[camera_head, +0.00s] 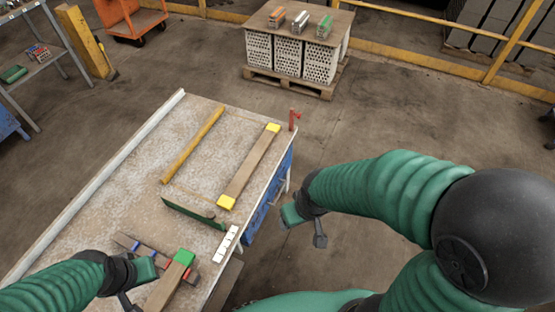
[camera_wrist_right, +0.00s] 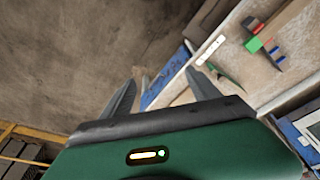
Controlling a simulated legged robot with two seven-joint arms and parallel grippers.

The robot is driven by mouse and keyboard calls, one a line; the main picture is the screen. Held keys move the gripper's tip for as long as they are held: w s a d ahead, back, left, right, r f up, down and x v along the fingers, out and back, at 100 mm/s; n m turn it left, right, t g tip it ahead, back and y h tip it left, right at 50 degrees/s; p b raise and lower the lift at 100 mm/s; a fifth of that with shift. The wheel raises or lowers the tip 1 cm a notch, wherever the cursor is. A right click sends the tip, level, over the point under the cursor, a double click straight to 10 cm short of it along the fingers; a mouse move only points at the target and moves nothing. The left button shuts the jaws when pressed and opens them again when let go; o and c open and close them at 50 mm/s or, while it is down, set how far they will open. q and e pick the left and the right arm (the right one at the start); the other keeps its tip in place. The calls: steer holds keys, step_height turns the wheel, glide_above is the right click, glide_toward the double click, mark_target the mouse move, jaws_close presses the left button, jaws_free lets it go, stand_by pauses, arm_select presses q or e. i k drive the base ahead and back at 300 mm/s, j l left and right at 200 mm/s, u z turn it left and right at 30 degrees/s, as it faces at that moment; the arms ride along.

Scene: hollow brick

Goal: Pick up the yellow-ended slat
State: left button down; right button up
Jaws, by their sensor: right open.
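The yellow-ended slat (camera_head: 248,168) is a brown wooden bar with a yellow block at each end. It lies flat along the right side of the workbench (camera_head: 150,150) in the head view. My right gripper (camera_head: 304,236) is off the bench's right side, apart from the slat, with nothing between its fingers. In the right wrist view its two fingers (camera_wrist_right: 162,92) stand apart, and I cannot make out the slat there. My left gripper (camera_head: 130,284) is at the bench's near end, beside the green-ended slat (camera_head: 168,285); its fingers are partly hidden.
A yellow-brown bar (camera_head: 193,143) lies left of the slat, and a dark green strip (camera_head: 195,213) lies just in front. A white marked strip (camera_head: 226,244) and a red post (camera_head: 294,118) are at the bench's right edge. A brick pallet (camera_head: 290,82) stands beyond open floor.

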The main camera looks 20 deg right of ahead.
mark_target(227, 200)
steer(key=z, duration=0.5)
steer(key=u, duration=1.9)
steer(key=z, duration=1.9)
steer(key=i+l+u, duration=0.1)
steer(key=u, duration=0.55)
steer(key=i+l+u, duration=0.25)
steer(key=l, duration=0.15)
steer(key=i+l+u, duration=0.2)
steer(key=l, duration=0.2)
steer(key=l+u, duration=0.25)
steer(key=l, duration=0.15)
steer(key=l+u, duration=0.25)
steer(key=l, duration=0.25)
steer(key=i+l, duration=0.1)
steer(key=l, duration=0.6)
steer(key=i+l, duration=0.1)
steer(key=l, duration=0.65)
steer(key=i+l+u, duration=0.1)
steer(key=l, duration=0.6)
steer(key=i+l, duration=0.1)
steer(key=l, duration=0.6)
